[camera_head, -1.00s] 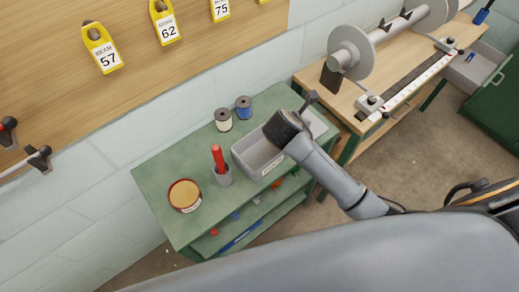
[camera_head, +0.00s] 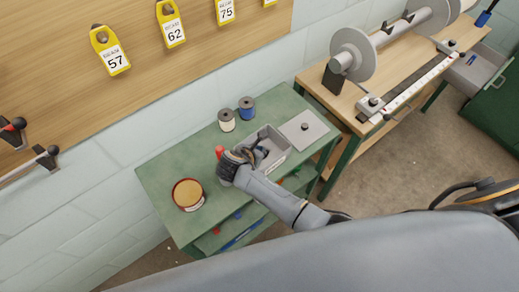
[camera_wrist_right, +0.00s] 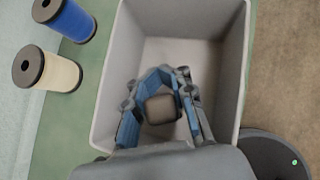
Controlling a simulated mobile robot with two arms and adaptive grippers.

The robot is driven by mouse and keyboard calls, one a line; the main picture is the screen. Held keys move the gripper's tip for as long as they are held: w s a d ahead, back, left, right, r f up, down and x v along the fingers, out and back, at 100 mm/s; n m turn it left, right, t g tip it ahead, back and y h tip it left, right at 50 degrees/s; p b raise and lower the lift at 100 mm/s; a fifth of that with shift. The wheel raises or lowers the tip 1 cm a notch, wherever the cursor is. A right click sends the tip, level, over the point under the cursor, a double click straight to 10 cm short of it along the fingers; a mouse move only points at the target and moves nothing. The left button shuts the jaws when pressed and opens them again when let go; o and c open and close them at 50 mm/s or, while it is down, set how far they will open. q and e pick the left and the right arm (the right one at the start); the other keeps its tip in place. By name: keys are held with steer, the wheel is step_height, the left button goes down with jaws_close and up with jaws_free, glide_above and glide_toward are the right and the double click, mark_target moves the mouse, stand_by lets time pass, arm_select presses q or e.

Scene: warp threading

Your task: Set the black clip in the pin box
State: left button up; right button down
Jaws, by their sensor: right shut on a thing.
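The pin box, an open grey box (camera_head: 282,158), stands on the green cart top, and its inside fills the middle of the right wrist view (camera_wrist_right: 228,50). My right gripper (camera_head: 260,150) is over the box opening with its fingers pointing into it. In the wrist view the blue-padded fingers (camera_wrist_right: 160,105) are closed around a small dark grey-brown block, which I take for the black clip (camera_wrist_right: 160,110). My left gripper is not in view.
A grey lid (camera_head: 303,133) with a black knob lies right of the box. A white spool (camera_head: 227,120) and a blue spool (camera_head: 246,107) stand behind it. A red-handled item (camera_head: 219,152) is partly hidden by my wrist. A round tin (camera_head: 188,194) stands at left.

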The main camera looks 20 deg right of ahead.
steer(key=shift+f, duration=0.35)
steer(key=shift+f, duration=0.1)
steer(key=c, duration=1.1)
jaws_free()
steer(key=shift+c, duration=0.2)
steer(key=shift+r, duration=0.2)
steer(key=v, duration=1.2)
steer(key=shift+b, duration=0.45)
